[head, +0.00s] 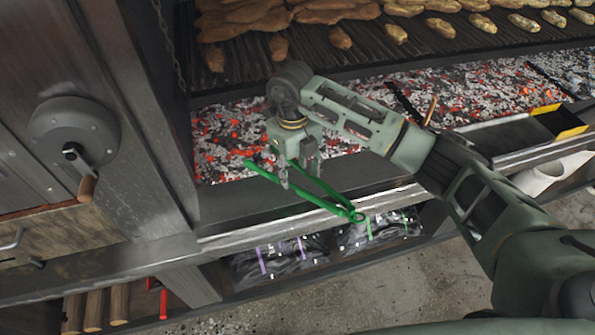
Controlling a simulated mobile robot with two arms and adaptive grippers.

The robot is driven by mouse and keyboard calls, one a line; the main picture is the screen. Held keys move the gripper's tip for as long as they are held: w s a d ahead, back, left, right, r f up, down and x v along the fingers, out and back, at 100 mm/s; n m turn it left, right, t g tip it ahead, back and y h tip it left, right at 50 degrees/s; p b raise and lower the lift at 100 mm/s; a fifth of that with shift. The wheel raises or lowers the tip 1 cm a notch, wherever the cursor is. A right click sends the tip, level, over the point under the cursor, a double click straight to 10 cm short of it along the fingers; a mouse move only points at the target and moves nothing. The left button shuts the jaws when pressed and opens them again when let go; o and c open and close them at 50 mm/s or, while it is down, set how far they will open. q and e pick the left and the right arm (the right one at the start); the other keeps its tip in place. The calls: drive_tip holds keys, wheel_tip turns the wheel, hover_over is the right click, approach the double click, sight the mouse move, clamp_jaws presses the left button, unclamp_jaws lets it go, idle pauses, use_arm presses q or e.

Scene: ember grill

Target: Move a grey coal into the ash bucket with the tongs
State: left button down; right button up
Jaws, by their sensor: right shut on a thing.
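My right gripper (298,178) is shut on the green tongs (325,204), over the front ledge of the grill. The hinge end of the tongs points right and toward me. Their far tips reach left over the edge of the coal bed (225,135). The bed holds grey-white coals mixed with glowing red ones. I cannot tell any single grey coal between the tong tips. I cannot make out an ash bucket for sure. My left gripper is not in view.
Food lies on the grate (350,42) above the coals. A dark tray with yellow edges (530,125) sits at the right on the ledge. A crank wheel (73,135) is at the left. Bags (278,258) and logs (95,308) are on the shelf below.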

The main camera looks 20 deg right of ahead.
clamp_jaws()
wheel_tip(320, 180, up, 5)
drive_tip(key=shift+f+p, duration=0.2)
drive_tip(key=shift+p, duration=1.05)
drive_tip(key=s+d+r+p, duration=0.1)
drive_tip(key=s+d+p, duration=0.1)
drive_tip(key=s, duration=0.5)
drive_tip(key=s+d+r+p, duration=0.2)
drive_tip(key=s+d, duration=0.2)
drive_tip(key=s, duration=0.2)
drive_tip(key=shift+s, duration=0.4)
